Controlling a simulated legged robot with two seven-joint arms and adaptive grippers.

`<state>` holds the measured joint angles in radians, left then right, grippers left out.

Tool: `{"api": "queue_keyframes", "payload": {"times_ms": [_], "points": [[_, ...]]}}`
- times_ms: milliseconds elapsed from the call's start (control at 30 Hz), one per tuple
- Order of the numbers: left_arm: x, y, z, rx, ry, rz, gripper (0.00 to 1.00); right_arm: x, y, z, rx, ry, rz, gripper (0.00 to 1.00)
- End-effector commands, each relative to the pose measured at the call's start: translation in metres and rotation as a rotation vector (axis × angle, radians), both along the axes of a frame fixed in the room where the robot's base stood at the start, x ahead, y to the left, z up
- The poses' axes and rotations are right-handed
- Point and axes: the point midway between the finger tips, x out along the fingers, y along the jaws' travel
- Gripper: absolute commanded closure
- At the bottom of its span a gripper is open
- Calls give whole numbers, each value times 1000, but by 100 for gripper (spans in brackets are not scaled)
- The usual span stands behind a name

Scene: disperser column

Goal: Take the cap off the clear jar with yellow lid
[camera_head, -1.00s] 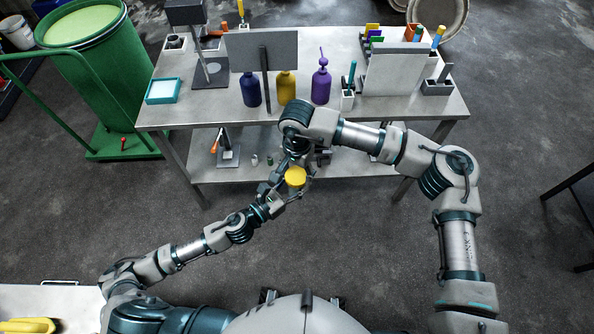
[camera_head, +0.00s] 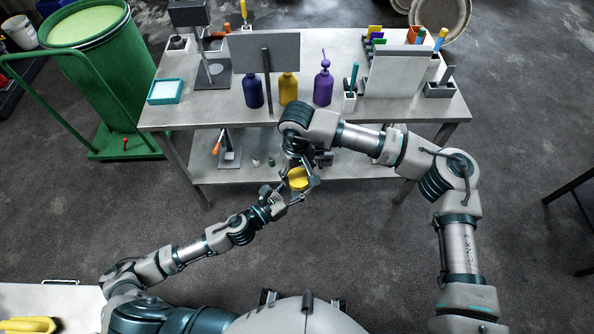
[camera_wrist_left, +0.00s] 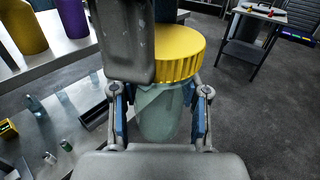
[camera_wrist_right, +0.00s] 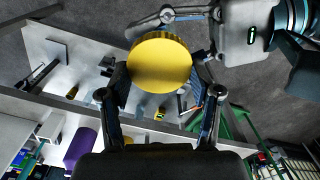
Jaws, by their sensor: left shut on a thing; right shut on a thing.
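The clear jar (camera_wrist_left: 160,115) with its yellow lid (camera_wrist_left: 178,52) is held in the air in front of the table. In the left wrist view my left gripper (camera_wrist_left: 160,108) is shut around the jar's body, below the lid. The lid sits on top of the jar there. In the right wrist view the round yellow lid (camera_wrist_right: 159,62) lies between the fingers of my right gripper (camera_wrist_right: 160,82), which is shut on it. In the head view the lid (camera_head: 298,178) shows between both grippers; the jar is mostly hidden there.
A grey table (camera_head: 215,108) with a lower shelf stands ahead. It carries blue, yellow and purple (camera_head: 323,88) bottles, a stand and a rack (camera_head: 393,75). A green drum (camera_head: 95,70) on a cart is at the left. The floor at the right is mostly clear.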

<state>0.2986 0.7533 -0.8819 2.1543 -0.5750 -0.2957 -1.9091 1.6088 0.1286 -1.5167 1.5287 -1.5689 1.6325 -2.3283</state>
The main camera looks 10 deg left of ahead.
Motion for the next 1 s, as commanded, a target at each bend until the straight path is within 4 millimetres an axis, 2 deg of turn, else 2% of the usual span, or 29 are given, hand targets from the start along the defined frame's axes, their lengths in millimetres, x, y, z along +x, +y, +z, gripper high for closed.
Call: {"api": "queue_keyframes", "payload": {"times_ms": [1000], "points": [[0, 0, -1, 0, 1, -2, 100, 0, 2, 23, 4, -1, 1, 78]]}}
